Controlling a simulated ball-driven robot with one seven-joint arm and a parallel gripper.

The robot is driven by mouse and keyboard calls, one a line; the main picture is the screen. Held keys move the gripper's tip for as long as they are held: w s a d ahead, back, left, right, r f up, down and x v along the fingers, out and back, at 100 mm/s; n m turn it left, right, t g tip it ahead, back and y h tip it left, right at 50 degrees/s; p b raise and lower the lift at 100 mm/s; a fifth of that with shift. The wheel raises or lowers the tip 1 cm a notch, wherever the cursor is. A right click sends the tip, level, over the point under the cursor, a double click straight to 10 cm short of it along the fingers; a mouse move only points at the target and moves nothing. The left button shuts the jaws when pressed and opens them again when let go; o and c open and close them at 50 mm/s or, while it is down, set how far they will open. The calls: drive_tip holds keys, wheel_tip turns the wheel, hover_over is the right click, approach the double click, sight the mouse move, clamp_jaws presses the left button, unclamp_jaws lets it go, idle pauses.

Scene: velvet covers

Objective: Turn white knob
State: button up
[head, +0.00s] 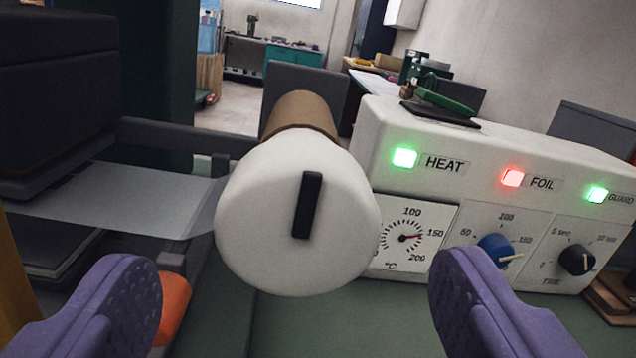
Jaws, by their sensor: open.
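The white knob (262,215) is a large round disc with a black bar (307,205) across its face, tilted slightly from upright. It sits at the centre of the head view, in front of a brown cylinder (300,115). My gripper (295,305) is open, with one purple padded finger at the lower left and the other at the lower right. The knob shows between and above the two fingers, and nothing is held. No contact between fingers and knob shows.
A white control box (480,150) with lit HEAT, FOIL and GUARD lamps stands right of the knob, bearing a dial, a blue knob (495,250) and a black knob (577,260). A dark machine (60,80) with a grey sheet (120,195) is left. An orange part (172,305) lies beside the left finger.

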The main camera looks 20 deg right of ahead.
sight(299, 246)
drive_tip(key=x, duration=0.5)
drive_tip(key=shift+w+d+b, duration=0.1)
drive_tip(key=shift+w+b, duration=0.05)
drive_tip(key=shift+b, duration=0.15)
drive_tip(key=c, duration=1)
drive_tip(key=shift+c, duration=0.2)
drive_tip(key=n+b, duration=0.2)
drive_tip(key=n, duration=0.3)
drive_tip(key=shift+f+n, duration=0.15)
drive_tip(key=shift+n, duration=0.15)
drive_tip(key=n+b, duration=0.2)
drive_tip(key=n, duration=0.4)
drive_tip(key=o, duration=1)
